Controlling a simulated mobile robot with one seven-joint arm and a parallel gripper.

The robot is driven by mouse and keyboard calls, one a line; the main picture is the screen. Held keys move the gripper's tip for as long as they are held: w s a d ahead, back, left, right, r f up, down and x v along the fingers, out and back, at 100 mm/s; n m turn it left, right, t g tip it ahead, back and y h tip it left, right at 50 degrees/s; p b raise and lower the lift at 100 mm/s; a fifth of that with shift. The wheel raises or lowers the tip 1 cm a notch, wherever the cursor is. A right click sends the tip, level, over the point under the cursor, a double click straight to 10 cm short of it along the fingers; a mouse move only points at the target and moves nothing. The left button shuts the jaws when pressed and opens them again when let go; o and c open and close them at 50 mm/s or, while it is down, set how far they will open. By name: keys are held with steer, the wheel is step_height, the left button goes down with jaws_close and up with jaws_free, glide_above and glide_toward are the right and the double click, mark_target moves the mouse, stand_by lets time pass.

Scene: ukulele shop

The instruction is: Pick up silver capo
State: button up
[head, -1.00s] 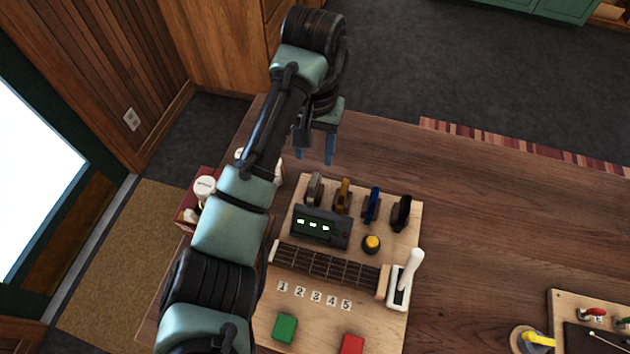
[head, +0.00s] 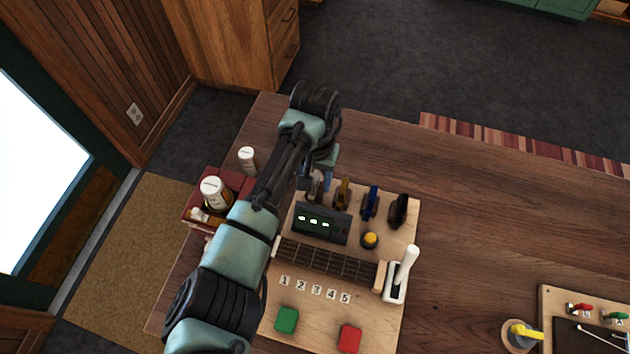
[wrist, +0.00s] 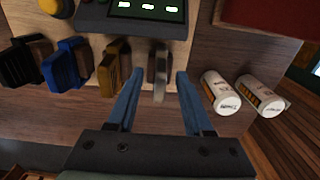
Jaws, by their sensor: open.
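The silver capo (wrist: 160,75) stands at the end of a row of capos on the wooden board. In the wrist view it lies between the two blue fingers of my open gripper (wrist: 158,95), with a gap on each side. In the head view the silver capo (head: 317,189) is partly hidden by my gripper (head: 318,178), which is over the left end of the row. A gold capo (wrist: 113,75) stands just beside the left finger in the wrist view.
A blue capo (head: 371,203) and a black capo (head: 398,211) continue the row. A display box (head: 321,223) sits close in front.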

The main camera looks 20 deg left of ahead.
jaws_close()
steer(key=shift+r, duration=0.1)
